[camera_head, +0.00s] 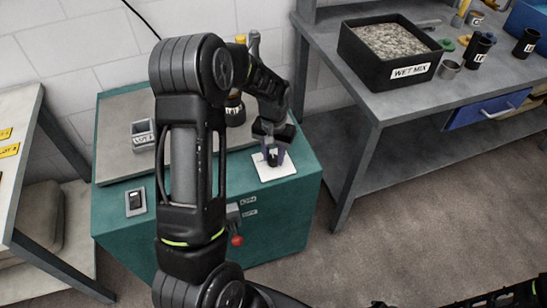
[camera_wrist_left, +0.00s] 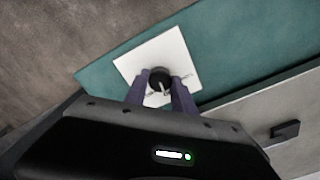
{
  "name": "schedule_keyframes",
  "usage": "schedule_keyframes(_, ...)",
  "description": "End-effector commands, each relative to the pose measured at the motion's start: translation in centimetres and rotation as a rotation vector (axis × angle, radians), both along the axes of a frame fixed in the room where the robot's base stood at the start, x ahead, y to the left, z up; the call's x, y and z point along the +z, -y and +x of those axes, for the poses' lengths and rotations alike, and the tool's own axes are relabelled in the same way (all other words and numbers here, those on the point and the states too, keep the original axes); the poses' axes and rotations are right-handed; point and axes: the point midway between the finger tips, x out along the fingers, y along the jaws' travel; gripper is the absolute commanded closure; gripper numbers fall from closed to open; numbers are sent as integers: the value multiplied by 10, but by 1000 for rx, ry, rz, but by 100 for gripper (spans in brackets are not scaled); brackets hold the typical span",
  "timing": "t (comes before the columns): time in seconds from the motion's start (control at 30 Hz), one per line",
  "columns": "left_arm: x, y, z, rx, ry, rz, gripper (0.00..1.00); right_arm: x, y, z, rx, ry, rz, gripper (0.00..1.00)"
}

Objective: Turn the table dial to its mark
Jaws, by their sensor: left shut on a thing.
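The table dial is a small black round knob (camera_head: 273,157) on a square white plate (camera_head: 283,171) at the front right corner of the teal cabinet's top. In the left wrist view the knob (camera_wrist_left: 160,77) sits mid-plate (camera_wrist_left: 162,49), with a pale line on its near side. Small dark marks show on the plate, too small to read. My left gripper (camera_head: 272,153) points down over the plate and is shut on the knob. Its two bluish-grey fingers lie on either side of it and hide part of its rim. My right gripper is not seen.
The teal cabinet (camera_head: 110,232) also carries a small grey bin (camera_head: 143,134) and a small grey device (camera_head: 135,201). A red-knobbed lever (camera_head: 237,240) sticks out of its front. A workbench at right holds a black WET MIX tray (camera_head: 390,82), with cups beside it.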

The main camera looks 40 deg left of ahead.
Motion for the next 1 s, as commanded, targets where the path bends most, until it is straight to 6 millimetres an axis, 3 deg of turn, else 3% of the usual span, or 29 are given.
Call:
schedule_keyframes(0.7, 0, 0, 1, -673, 2, 0, 100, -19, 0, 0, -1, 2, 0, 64)
schedule_keyframes(1.0, 0, 0, 1, -875, 2, 1, 100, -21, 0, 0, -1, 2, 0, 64)
